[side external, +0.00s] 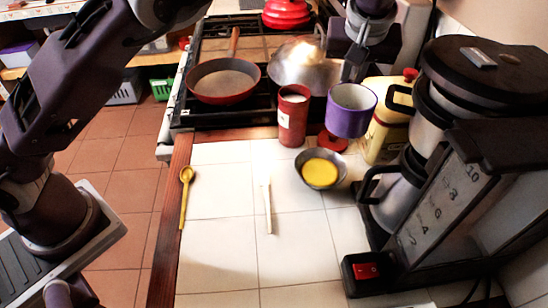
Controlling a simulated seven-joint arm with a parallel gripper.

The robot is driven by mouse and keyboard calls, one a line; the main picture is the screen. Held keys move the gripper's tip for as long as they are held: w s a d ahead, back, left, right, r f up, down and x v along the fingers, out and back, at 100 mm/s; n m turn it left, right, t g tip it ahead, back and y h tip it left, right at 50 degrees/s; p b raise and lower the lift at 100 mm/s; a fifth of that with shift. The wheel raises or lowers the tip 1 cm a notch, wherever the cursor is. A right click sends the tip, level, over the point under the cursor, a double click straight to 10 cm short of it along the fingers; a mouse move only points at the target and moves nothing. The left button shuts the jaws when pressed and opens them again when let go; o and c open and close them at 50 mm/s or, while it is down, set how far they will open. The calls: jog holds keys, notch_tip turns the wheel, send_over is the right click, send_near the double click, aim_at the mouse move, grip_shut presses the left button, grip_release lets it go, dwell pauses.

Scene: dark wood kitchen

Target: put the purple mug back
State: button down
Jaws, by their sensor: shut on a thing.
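The purple mug (348,118) is at the back right of the tiled counter, with its pale inside facing up and toward the camera. My gripper (353,72) comes down from above at the mug's far rim and is shut on it. The mug appears held a little above the counter; the exact gap cannot be told. A red disc (331,142) shows just below and left of the mug, partly covered by it.
A red canister (293,118) stands close left of the mug. A metal bowl with yellow contents (320,169) sits in front. A yellow container (387,133) and a coffee machine (440,190) crowd the right. Stove with red pan (223,80) behind.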

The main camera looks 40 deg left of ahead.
jog(key=s+a+f+n, duration=0.1)
jog(key=s+a, duration=0.1)
jog(key=a, duration=1)
jog(key=s+a+f, duration=0.1)
jog(key=s+a, duration=0.1)
jog(key=a, duration=1)
jog(key=s+f, duration=0.1)
jog(key=f, duration=0.3)
jog(key=s+f+n, duration=0.1)
jog(key=f, duration=0.4)
jog(key=s+f+n+y, duration=0.1)
jog(key=f, duration=0.4)
jog(key=shift+d+f+g, duration=0.2)
jog(key=shift+d+g, duration=0.1)
jog(key=shift+g, duration=0.1)
jog(key=shift+f, duration=0.1)
jog(key=c, duration=1.5)
grip_release()
